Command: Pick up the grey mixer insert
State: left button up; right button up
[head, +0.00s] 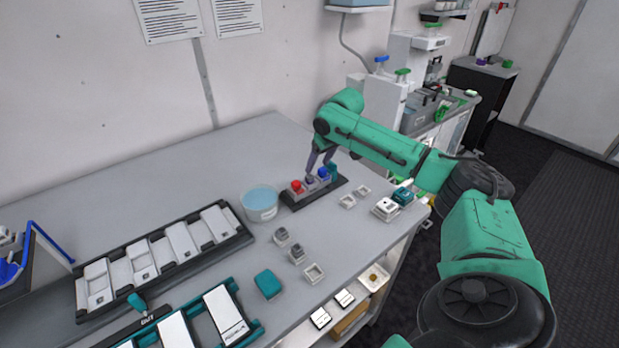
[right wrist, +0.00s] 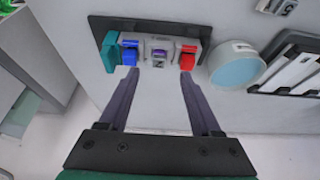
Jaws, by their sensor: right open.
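A dark holder (head: 290,204) on the bench carries a row of small blocks. They are a red block (head: 297,187), a grey block with a purple top (right wrist: 159,54), a blue block (head: 323,174) and a teal block (right wrist: 110,52). Two other small grey pieces (head: 282,236) (head: 297,252) sit nearer the front; I cannot tell which grey piece is the mixer insert. My right gripper (head: 314,172) points down at the holder, open. In the right wrist view its fingers (right wrist: 160,76) are spread in front of the grey block, with nothing between them. My left gripper is not in view.
A tub of blue liquid (head: 260,203) stands left of the holder. A black rack (head: 249,236) of white modules lies further left. Empty square frames (head: 314,273) and a teal block (head: 268,284) lie near the front edge. The back of the bench is clear.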

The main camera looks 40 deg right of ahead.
aim_at(311, 176)
jog(key=p+x, duration=0.2)
jog(key=x, duration=0.5)
jog(key=shift+w+d+f, duration=0.1)
jog(key=shift+w, duration=0.2)
jog(key=shift+f, duration=0.15)
grip_shut()
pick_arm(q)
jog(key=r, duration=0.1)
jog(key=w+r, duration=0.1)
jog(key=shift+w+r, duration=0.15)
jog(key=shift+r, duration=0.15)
